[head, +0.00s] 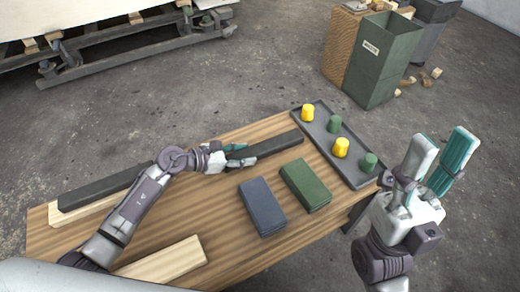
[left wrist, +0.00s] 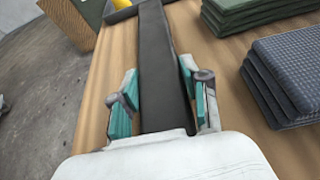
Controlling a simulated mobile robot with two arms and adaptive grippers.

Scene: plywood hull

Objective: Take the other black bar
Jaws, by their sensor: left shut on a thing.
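A black bar (head: 278,144) extends right from my left gripper (head: 238,154), over the wooden table near the grey tray. My left gripper is shut on this bar near its left end. In the left wrist view the bar (left wrist: 162,70) runs away between the teal pads of the gripper (left wrist: 160,105). I cannot tell whether it touches the table. Another black bar (head: 105,185) lies at the table's left end along a pale wood strip, partly behind my left arm. My right gripper (head: 443,145) is open and empty, off the table's right end.
The grey tray (head: 345,163) holds yellow and green pegs. A stack of blue-grey pads (head: 262,206) and a stack of green pads (head: 305,185) lie on the table (head: 228,235). A pale wood block (head: 165,262) lies at the front. A green bin (head: 380,60) stands beyond.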

